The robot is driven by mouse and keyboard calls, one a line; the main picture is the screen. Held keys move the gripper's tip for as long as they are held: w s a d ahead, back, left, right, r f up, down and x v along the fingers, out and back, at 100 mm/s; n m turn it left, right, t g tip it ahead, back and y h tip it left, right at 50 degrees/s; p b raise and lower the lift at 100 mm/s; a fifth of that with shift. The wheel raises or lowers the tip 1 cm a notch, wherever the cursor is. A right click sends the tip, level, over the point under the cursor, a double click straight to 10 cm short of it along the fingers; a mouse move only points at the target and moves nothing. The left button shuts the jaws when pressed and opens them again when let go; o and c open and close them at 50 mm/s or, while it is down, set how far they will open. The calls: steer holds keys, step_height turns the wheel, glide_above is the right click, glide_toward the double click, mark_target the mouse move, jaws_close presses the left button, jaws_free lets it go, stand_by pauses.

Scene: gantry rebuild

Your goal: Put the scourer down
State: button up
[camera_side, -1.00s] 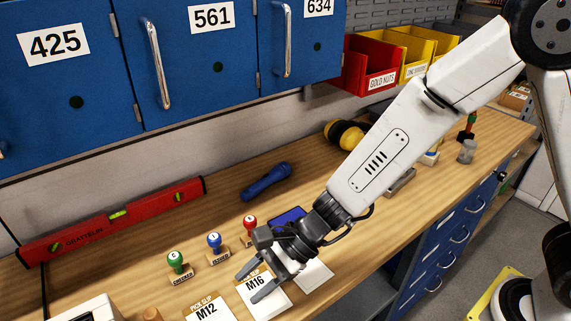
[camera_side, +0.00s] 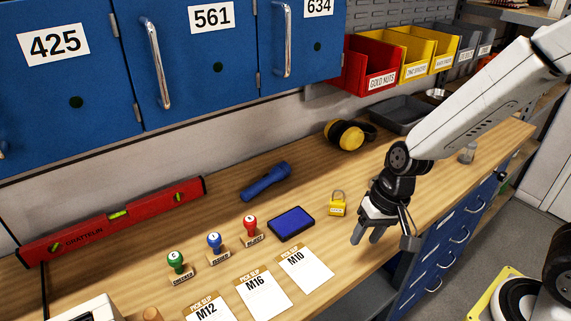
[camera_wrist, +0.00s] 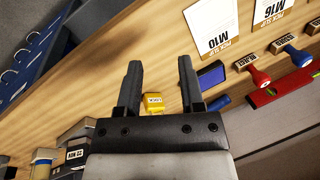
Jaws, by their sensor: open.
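My gripper (camera_side: 366,236) is open and points down over the front part of the wooden bench, to the right of the yellow padlock (camera_side: 337,209). In the wrist view the two fingers of my gripper (camera_wrist: 160,66) stand apart with nothing between their tips. The padlock also shows in the wrist view (camera_wrist: 153,104), beyond the fingers near their base. I cannot make out a scourer in either view.
A blue ink pad (camera_side: 291,223), a red stamp (camera_side: 250,229), a blue stamp (camera_side: 215,246) and a green stamp (camera_side: 177,264) stand left of the gripper. Pick slips (camera_side: 303,273) lie along the front. Yellow ear defenders (camera_side: 345,134) and a grey tray (camera_side: 400,114) are behind.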

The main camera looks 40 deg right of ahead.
steer(key=d+r+n+t+h, duration=0.1)
steer(key=d+n+h, duration=0.1)
steer(key=d+n, duration=0.2)
steer(key=d, duration=0.3)
steer(key=shift+s+d+h, duration=0.3)
stand_by(0.8)
